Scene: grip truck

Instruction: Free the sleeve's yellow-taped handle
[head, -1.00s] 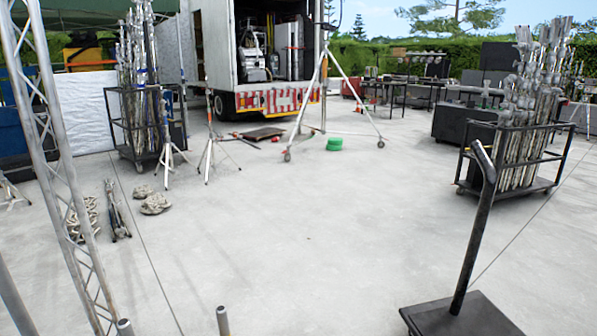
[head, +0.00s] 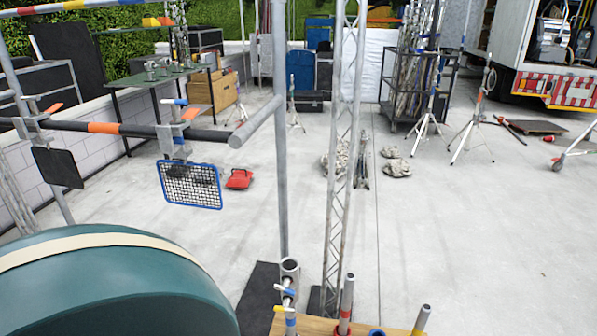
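Near the bottom centre of the head view is an upright grey sleeve (head: 289,270) with an open top. A small yellow-taped handle (head: 284,309) sticks out low beside it, with a blue-taped handle (head: 284,290) just above. The lower part of this group is cut off by the picture's edge, and how the handles join the sleeve is too small to tell. Neither of my grippers is in view.
A dark horizontal bar (head: 85,126) with orange-handled clamps crosses the left. A blue-framed grid (head: 190,185) hangs there. A large green rounded object (head: 110,285) fills the lower left. A lattice truss (head: 343,150) stands centre.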

